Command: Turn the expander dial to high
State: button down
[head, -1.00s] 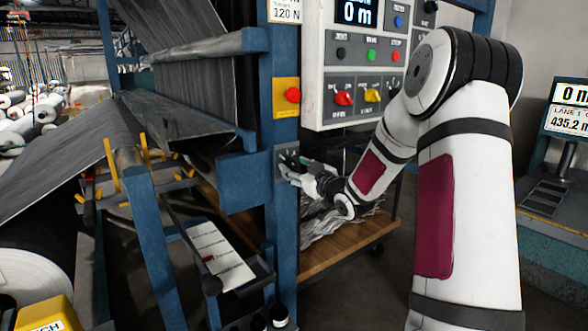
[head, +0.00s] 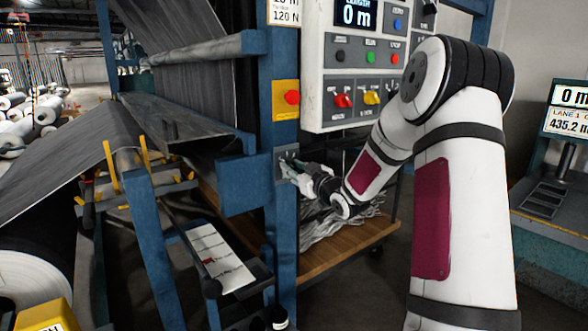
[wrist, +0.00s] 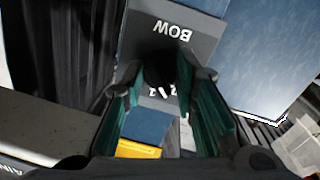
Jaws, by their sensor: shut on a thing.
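The dial (wrist: 158,68) is a dark round knob on a grey plate marked "BOW" in the wrist view. The lettering appears upside down there. A white pointer line and small numerals show at the knob's lower edge; which numeral it points to is hard to tell. My gripper (wrist: 162,97) is shut on the knob, one green-padded finger on each side. In the head view my gripper (head: 289,166) is at the small grey plate (head: 281,153) on the blue upright, and the knob is hidden by the fingers.
A red button on a yellow plate (head: 285,86) is above the dial on the same blue post (head: 284,230). A white control panel (head: 318,60) with buttons and switches hangs to the upper right. A wooden cart (head: 340,252) with grey scraps stands behind my forearm.

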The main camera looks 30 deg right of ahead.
jog(key=shift+r, duration=0.1)
jog(key=m+p, duration=0.4)
jog(key=shift+r, duration=0.1)
jog(key=m+p, duration=0.5)
jog(key=shift+s+g+p, duration=0.1)
jog(key=shift+g+p, duration=0.2)
jog(key=m+p, duration=0.3)
jog(key=shift+m+y, duration=0.3)
jog(key=shift+m+y+p, duration=0.3)
jog(key=shift+m+p, duration=1.05)
jog(key=shift+m, duration=0.65)
jog(key=c, duration=1.3)
grip_release()
